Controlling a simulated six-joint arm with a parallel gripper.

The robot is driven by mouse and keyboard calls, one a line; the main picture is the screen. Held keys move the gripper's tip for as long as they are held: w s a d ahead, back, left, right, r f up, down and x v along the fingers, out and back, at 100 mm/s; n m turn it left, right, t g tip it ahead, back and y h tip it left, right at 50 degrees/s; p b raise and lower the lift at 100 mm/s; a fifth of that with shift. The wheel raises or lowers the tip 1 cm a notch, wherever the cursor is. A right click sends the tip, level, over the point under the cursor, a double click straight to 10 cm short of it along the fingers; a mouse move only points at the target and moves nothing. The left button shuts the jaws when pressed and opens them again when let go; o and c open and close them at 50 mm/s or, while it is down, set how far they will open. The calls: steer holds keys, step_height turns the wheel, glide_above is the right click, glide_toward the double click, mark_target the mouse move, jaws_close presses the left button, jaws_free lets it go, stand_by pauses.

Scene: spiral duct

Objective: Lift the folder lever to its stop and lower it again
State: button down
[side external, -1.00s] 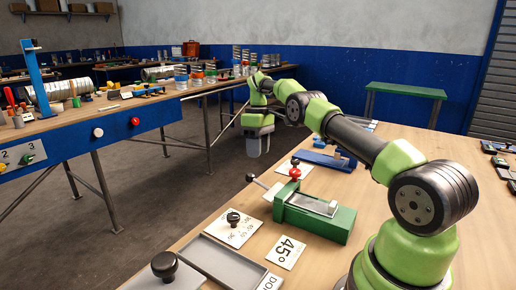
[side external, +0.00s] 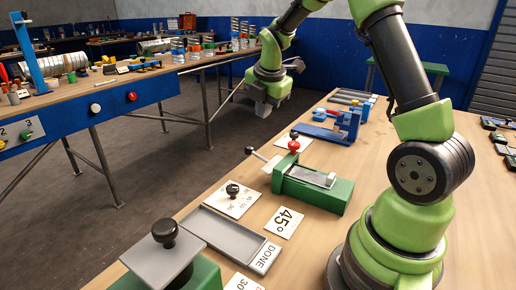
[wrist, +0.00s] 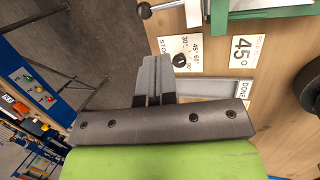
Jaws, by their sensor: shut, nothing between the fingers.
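A green bench device (side external: 314,190), which I take as the folder, stands on the wooden bench with a pale metal plate on its top. A rod with a dark ball end (side external: 249,150) sticks out at its left, and a red ball knob (side external: 294,146) stands at its back corner; I take the rod as the lever. In the wrist view the ball-ended rod (wrist: 144,11) and part of the green device (wrist: 258,11) show at the top edge. My gripper (side external: 262,109) hangs beyond and above the lever, apart from it. Its fingers (wrist: 153,78) are shut and empty.
A dial card with a black knob (side external: 233,199), a 45° card (side external: 285,222) and a grey tray (side external: 222,239) marked DONE lie nearer. A black-knobbed plate (side external: 165,236) is at the front left. A blue device (side external: 331,130) stands behind. The air around the lever looks clear.

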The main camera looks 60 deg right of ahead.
glide_toward(255, 155)
steer(key=x, duration=0.7)
steer(key=shift+s+d+f, duration=0.15)
steer(key=shift+d, duration=0.15)
steer(key=shift+w+f+n, duration=0.15)
steer(key=shift+w+f, duration=0.1)
steer(key=shift+f, duration=0.25)
steer(key=shift+w+f+n, duration=0.15)
steer(key=shift+w+f, duration=0.05)
steer(key=shift+f, duration=0.35)
